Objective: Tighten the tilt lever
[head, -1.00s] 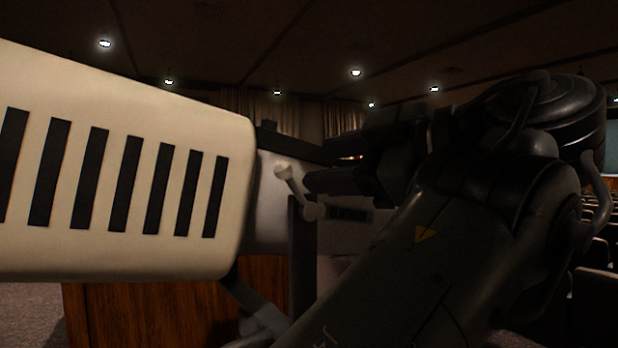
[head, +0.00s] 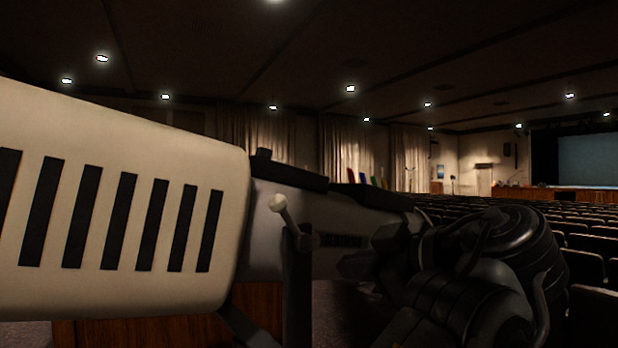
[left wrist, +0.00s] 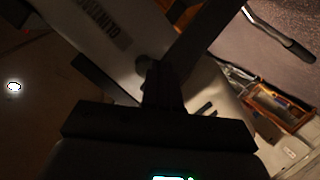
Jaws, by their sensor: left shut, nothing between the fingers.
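The tilt lever (head: 290,220), a short pale arm with a round cream knob, sits at the top of a dark upright yoke arm (head: 297,295) beside the spotlight (head: 235,250). The knob points up and left. My left gripper (head: 352,266) is shut and empty, to the right of the lever and a little lower, apart from it in the picture. In the left wrist view its dark fingers (left wrist: 160,80) stand before the grey, lettered body of the spotlight (left wrist: 115,40). My right gripper is in neither view.
The spotlight's cream vented rear housing (head: 120,215) fills the left of the head view. A wooden panel (head: 265,310) stands below it. Rows of seats (head: 590,240) lie to the right.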

